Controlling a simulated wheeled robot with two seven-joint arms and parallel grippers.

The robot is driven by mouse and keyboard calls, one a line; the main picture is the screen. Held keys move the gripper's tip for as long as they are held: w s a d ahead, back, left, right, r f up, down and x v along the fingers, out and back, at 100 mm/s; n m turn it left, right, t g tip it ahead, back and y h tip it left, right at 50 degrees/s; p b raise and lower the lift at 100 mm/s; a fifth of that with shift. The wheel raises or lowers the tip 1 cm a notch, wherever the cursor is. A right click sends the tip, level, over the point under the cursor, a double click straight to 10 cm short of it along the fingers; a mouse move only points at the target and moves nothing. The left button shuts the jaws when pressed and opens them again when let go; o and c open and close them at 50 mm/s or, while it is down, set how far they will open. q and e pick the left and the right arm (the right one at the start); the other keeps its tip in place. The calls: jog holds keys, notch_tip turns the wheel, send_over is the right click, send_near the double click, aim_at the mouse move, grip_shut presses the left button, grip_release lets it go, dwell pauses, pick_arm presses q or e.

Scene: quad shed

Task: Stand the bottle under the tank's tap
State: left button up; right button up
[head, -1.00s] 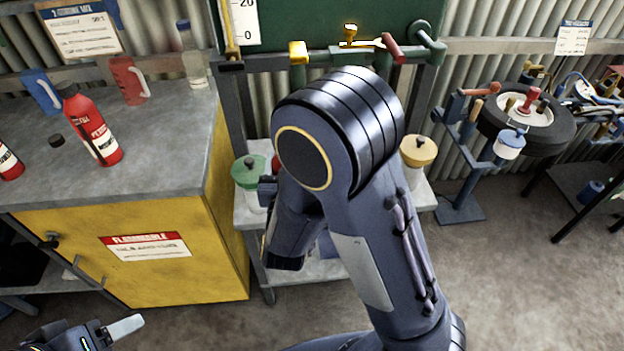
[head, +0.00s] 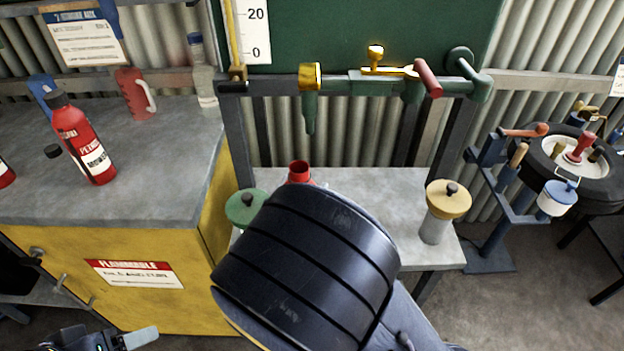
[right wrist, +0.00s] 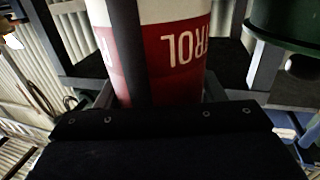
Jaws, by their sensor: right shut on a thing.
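A red and white bottle with upside-down lettering (right wrist: 180,55) fills the middle of the right wrist view, and my right gripper (right wrist: 160,95) is shut on it. In the head view only the bottle's red open neck (head: 299,172) shows, over the grey stand (head: 375,190). My right arm hides the rest, so I cannot tell whether its base touches the stand. The green tank (head: 385,35) has a tap with a downward green spout (head: 310,115). The neck is below the spout and slightly left of it, with a gap between. My left gripper (head: 125,340) shows partly at bottom left.
A green-lidded jar (head: 246,207) and a yellow-lidded jar (head: 440,212) flank the bottle on the stand. The yellow cabinet (head: 90,240) at left bears a red petrol bottle (head: 84,140) and a red jug (head: 135,95). A blue rack (head: 495,225) stands right.

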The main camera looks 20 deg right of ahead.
jog(key=w+d+f, duration=0.3)
jog(key=w, duration=0.3)
jog(key=shift+w+d+f, duration=0.2)
jog(key=shift+d+f, duration=0.05)
jog(key=shift+d, duration=0.15)
jog(key=shift+f, duration=0.25)
jog(key=o, duration=1.3)
jog(key=shift+r, duration=0.1)
